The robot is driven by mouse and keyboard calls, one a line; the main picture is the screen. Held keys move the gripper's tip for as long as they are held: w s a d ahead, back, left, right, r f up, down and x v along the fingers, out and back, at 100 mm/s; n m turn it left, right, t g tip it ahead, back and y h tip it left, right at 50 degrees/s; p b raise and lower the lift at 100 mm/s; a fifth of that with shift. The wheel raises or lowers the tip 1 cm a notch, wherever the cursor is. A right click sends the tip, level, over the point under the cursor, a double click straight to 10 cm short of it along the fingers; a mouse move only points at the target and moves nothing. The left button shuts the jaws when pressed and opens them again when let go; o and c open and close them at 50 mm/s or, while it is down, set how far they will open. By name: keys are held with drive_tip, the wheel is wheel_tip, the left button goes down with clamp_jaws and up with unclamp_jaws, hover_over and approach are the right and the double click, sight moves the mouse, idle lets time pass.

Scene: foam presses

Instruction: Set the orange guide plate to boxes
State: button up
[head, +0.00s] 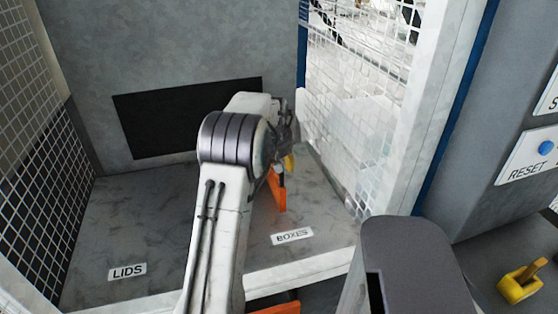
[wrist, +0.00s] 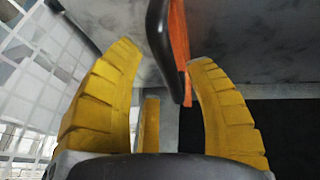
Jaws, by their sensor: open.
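The orange guide plate (head: 277,191) stands on the grey floor of the bay, just behind the BOXES label (head: 292,236). My arm hides its far part in the head view. In the wrist view the orange plate (wrist: 180,40) shows edge-on with a dark bar or handle (wrist: 160,45) beside it. My gripper (wrist: 165,62) is open, its yellow fingers on either side of the bar in the picture; I cannot tell whether either finger touches it. In the head view my gripper (head: 289,163) is mostly hidden, with a bit of yellow showing by the plate.
The LIDS label (head: 127,271) is on the front left of the floor, with clear floor behind it. A dark opening (head: 185,118) is in the back wall. Mesh panels (head: 45,150) close the sides. A RESET button (head: 546,147) and a yellow handle (head: 521,281) are at right.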

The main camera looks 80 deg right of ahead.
drive_tip(key=shift+r, duration=0.1)
drive_tip(key=v, duration=1.1)
drive_tip(key=shift+a+r, duration=0.25)
drive_tip(key=shift+r, duration=0.1)
idle(0.6)
